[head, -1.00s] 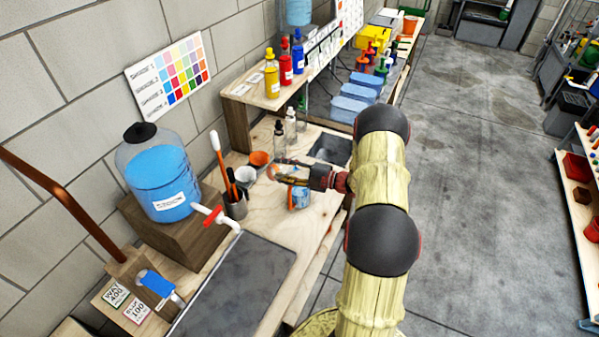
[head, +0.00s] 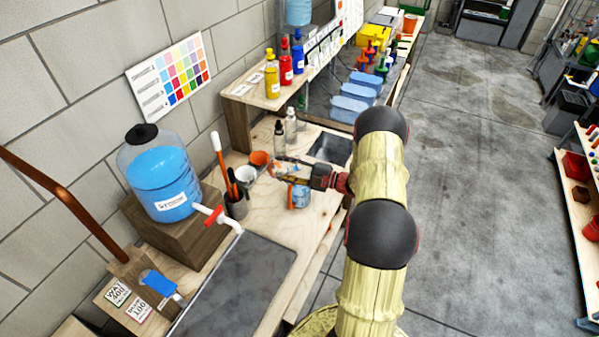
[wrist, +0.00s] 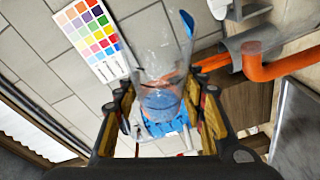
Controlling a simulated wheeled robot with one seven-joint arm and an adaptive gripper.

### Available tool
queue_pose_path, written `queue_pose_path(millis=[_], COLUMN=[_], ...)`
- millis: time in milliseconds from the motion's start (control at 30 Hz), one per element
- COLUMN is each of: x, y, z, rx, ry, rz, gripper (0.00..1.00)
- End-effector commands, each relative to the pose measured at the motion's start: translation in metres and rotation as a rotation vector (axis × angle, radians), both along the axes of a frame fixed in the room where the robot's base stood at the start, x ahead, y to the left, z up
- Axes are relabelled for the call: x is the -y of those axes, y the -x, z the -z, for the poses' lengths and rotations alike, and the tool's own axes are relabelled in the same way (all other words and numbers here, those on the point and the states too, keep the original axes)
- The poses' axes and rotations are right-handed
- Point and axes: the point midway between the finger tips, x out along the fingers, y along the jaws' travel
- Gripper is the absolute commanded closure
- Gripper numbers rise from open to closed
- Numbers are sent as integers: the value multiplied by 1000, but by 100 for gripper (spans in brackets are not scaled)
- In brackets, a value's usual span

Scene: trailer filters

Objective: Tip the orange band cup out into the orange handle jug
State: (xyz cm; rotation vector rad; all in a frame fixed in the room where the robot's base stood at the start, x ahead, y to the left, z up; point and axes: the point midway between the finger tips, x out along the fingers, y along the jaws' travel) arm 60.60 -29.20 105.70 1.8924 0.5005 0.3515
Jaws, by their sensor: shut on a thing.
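My gripper (head: 287,170) is over the wooden bench. In the wrist view its fingers (wrist: 160,108) are shut on a clear cup (wrist: 158,68) with blue liquid in its lower part. The cup's orange band is hard to make out, and its exact tilt is unclear. A small jug (head: 299,197) with blue and orange on it stands on the bench just below my gripper. Its mouth is partly hidden by the gripper, so I cannot tell whether liquid is passing into it.
A white cup (head: 246,174) and an orange cup (head: 259,158) stand left of my gripper. A dark pot (head: 236,205) holds orange-handled tools. Dropper bottles (head: 279,138) stand behind. A blue water tank (head: 160,178) sits on a wooden block. A grey slab (head: 235,285) lies in front.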

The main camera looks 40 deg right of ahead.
Motion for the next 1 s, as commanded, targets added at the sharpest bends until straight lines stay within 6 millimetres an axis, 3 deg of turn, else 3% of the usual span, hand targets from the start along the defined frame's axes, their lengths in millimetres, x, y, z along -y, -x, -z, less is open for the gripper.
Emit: queue_pose_path(millis=[1000], x=[7], y=[0], z=[-8], rx=[2], ry=[-112], rz=[0], gripper=[97])
